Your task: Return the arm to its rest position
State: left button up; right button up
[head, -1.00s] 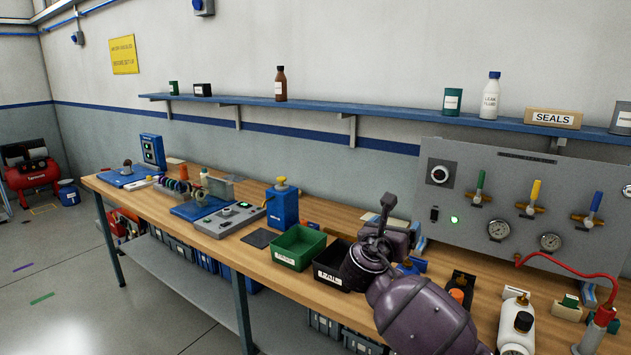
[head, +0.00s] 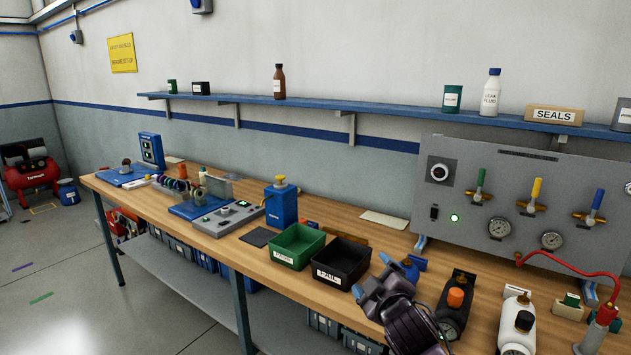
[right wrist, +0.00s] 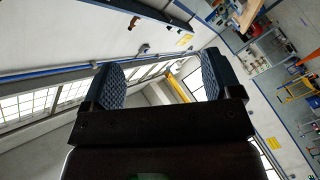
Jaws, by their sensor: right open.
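My right gripper (head: 372,282) is in the lower middle of the head view, low over the front part of the bench, just right of the black bin (head: 342,262). Its jaws are open and empty. In the right wrist view the two blue padded fingers (right wrist: 160,82) stand wide apart with only the distant room between them. My right arm comes in from the bottom edge. My left gripper is not in view.
A green bin (head: 298,247) stands left of the black bin. A dark canister with an orange cap (head: 456,298) and a white one (head: 517,322) stand to the right. A gauge panel (head: 520,195) is behind.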

jog(key=s+d+f+m+g+h, duration=0.1)
jog(key=s+d+f+m, duration=0.2)
jog(key=s+f, duration=0.6)
jog(key=s+d+f+m+g+h, duration=0.1)
jog(key=s+d+f+m, duration=0.3)
jog(key=s, duration=0.9)
jog(key=s+d+f+m+g+h+b, duration=0.1)
jog(key=s+d+f+m+g, duration=0.2)
jog(key=s+d+f, duration=0.5)
notch_tip(320, 180, down, 7)
jog(key=s+m, duration=0.1)
jog(key=s, duration=0.2)
jog(key=shift+d, duration=0.25)
